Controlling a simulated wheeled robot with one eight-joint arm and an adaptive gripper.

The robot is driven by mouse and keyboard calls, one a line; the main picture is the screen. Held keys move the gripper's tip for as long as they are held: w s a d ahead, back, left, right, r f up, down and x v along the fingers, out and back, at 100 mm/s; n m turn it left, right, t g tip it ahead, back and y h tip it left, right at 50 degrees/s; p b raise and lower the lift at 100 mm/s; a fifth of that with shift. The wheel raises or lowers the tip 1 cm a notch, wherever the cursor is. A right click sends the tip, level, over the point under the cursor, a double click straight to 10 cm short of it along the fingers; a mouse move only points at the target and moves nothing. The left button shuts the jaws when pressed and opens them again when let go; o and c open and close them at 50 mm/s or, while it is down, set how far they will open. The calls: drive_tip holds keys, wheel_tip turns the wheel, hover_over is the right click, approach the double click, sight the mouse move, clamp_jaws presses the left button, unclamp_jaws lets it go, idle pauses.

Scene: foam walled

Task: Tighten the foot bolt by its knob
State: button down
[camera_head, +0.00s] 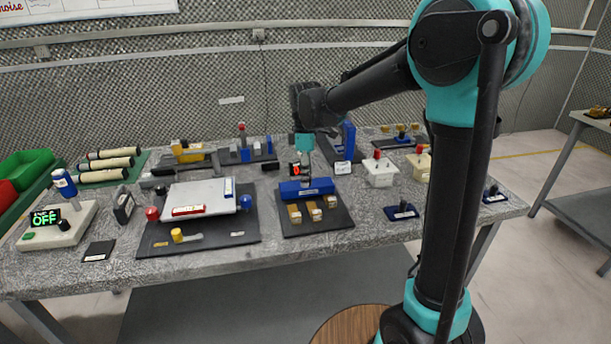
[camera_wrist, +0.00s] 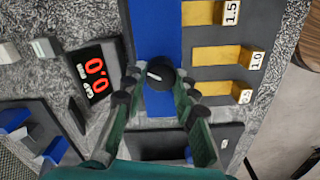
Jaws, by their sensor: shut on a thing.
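A round black knob (camera_wrist: 160,72) with a white mark line sits on top of a blue bar in the wrist view. My gripper (camera_wrist: 160,80) is shut on this knob, one finger on each side. In the head view my gripper (camera_head: 307,172) points down over the blue bar (camera_head: 300,193), and the knob is hidden there. The bar lies on a dark plate (camera_head: 326,229). Beside it a display (camera_wrist: 96,71) reads 0.0 with a gap label in mm. Any bolt shaft below the knob is hidden.
Brass blocks (camera_wrist: 224,56) marked 1.5, 1.0 and possibly 0.5 lie right beside the blue bar. A white plate fixture (camera_head: 198,197) stands to the left. Other fixtures line the back of the foil-covered table.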

drive_tip(key=m, duration=0.7)
drive_tip(key=shift+w, duration=0.1)
drive_tip(key=m, duration=0.4)
drive_tip(key=shift+d, duration=0.1)
drive_tip(key=m, duration=0.3)
drive_tip(key=shift+m, duration=0.3)
drive_tip(key=m, duration=0.3)
drive_tip(key=shift+w+d+m, duration=0.1)
drive_tip(key=shift+m, duration=0.2)
drive_tip(key=m, duration=0.3)
drive_tip(key=shift+m, duration=0.4)
drive_tip(key=m, duration=0.3)
drive_tip(key=shift+d, duration=0.1)
drive_tip(key=shift+m, duration=2)
